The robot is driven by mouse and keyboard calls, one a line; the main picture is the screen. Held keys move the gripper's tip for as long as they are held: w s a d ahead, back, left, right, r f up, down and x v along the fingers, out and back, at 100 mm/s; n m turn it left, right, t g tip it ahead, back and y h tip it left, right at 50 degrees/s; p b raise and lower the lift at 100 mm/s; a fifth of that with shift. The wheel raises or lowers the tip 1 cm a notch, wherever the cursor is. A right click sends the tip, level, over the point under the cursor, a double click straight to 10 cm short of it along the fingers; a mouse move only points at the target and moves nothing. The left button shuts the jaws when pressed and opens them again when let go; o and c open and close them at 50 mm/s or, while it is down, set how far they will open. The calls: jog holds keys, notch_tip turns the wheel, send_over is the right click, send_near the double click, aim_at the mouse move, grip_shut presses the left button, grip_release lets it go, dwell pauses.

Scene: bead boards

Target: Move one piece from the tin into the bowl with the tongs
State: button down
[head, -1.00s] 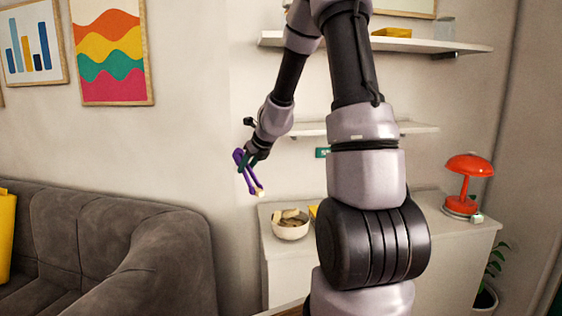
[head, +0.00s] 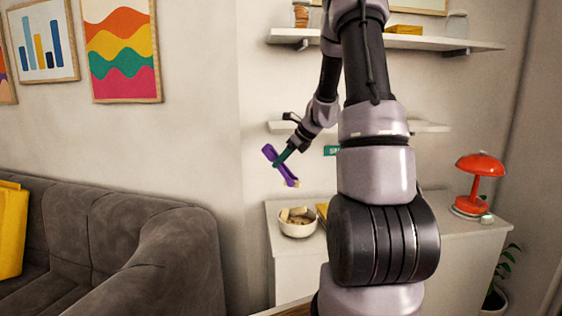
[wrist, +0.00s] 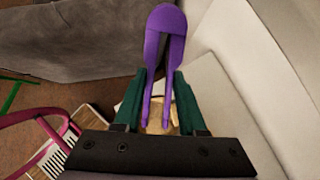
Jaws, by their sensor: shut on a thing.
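My gripper (head: 281,160) has dark green fingers. They are shut on purple tongs (head: 267,151), which tilt down to the right in the head view. The wrist view shows the tongs (wrist: 166,22) between the two green fingers (wrist: 162,95). A small tan piece (head: 296,184) shows at the tongs' tips, and tan also shows between the arms in the wrist view (wrist: 172,116); whether it is gripped is hard to tell. The white bowl (head: 297,231) stands on the cabinet, below and slightly right of the tongs, with tan pieces in it. I cannot make out the tin.
The white cabinet (head: 455,245) carries a red lamp (head: 480,165) at right. A yellow thing (head: 322,211) beside the bowl is partly hidden by my arm. Shelves (head: 460,45) hang above. A grey sofa (head: 120,240) stands at left. A pink looped object (wrist: 45,120) shows in the wrist view.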

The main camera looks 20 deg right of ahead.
jog(key=shift+f, duration=0.1)
notch_tip(320, 180, down, 9)
dwell(0.9)
jog(key=c, duration=0.8)
grip_release()
jog(key=shift+c, duration=0.2)
notch_tip(320, 180, up, 10)
dwell(0.4)
